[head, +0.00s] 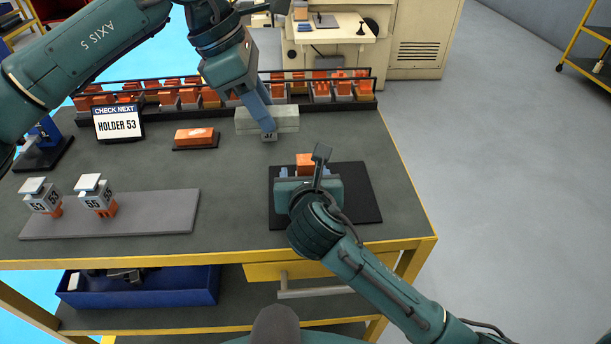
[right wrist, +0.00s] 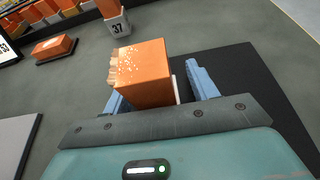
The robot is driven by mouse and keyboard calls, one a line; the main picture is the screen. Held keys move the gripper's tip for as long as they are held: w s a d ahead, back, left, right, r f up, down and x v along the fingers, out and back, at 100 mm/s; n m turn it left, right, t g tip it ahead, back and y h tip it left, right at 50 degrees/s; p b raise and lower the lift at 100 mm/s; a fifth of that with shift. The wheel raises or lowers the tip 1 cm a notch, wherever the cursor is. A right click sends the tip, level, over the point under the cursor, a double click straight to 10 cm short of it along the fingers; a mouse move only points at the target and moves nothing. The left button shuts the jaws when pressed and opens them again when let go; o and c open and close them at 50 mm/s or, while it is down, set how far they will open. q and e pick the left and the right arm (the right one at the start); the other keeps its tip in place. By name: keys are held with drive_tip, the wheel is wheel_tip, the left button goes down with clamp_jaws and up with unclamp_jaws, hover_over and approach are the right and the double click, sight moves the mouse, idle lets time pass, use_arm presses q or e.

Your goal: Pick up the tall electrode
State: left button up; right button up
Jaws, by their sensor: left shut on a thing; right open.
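The tall electrode, an orange copper block (head: 305,160), stands over the black pad (head: 367,205); its lower part is hidden in the head view by my right gripper. In the right wrist view this orange block (right wrist: 145,75) stands between the two blue fingers of my right gripper (right wrist: 160,90). That gripper is open, with a gap visible at the right finger.
A pale grey block (head: 287,115) lies behind the left fingers. A flat orange electrode (head: 194,134) lies on a dark plate. Two holders labelled 53 (head: 95,195) stand on a grey mat (head: 150,211). A screen (head: 118,122) reads "HOLDER 53". A rack (head: 365,104) of orange electrodes lines the back.

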drive_tip(key=shift+c, duration=0.6)
clamp_jaws()
drive_tip(key=shift+r, duration=0.1)
drive_tip(key=shift+r, duration=0.1)
